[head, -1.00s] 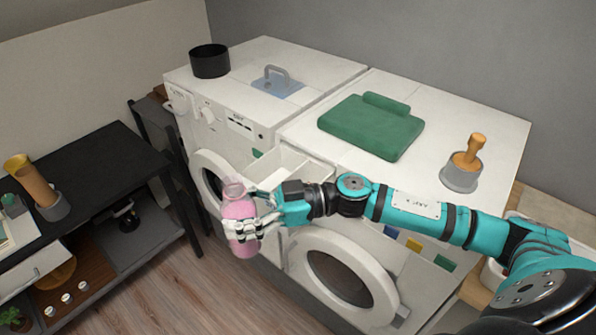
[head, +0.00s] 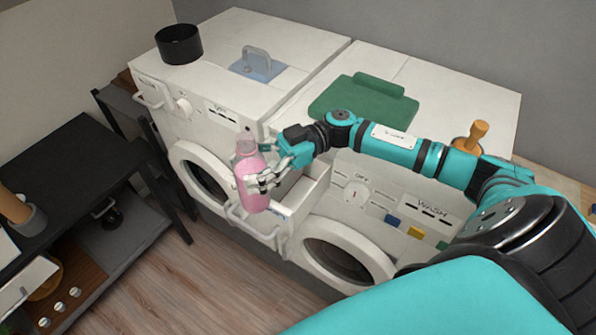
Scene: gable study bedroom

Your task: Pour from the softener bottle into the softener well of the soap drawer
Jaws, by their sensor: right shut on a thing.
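The softener bottle (head: 252,188) is pink with a clear, open-looking neck. My right gripper (head: 265,180) is shut around its side and holds it nearly upright. The bottle is in front of the soap drawer (head: 296,200), which is pulled out from the front of the right-hand washer (head: 440,208). In the picture the bottle overlaps the drawer's left part; whether they touch I cannot tell. The softener well is hidden behind the bottle and gripper. My left gripper is not in view.
A green folded item (head: 362,104) lies on the washer top, with a wooden-handled thing (head: 472,138) to its right. The left machine bears a black pot (head: 179,44) and a blue plate with a handle (head: 257,66). A dark shelf (head: 75,170) stands at left.

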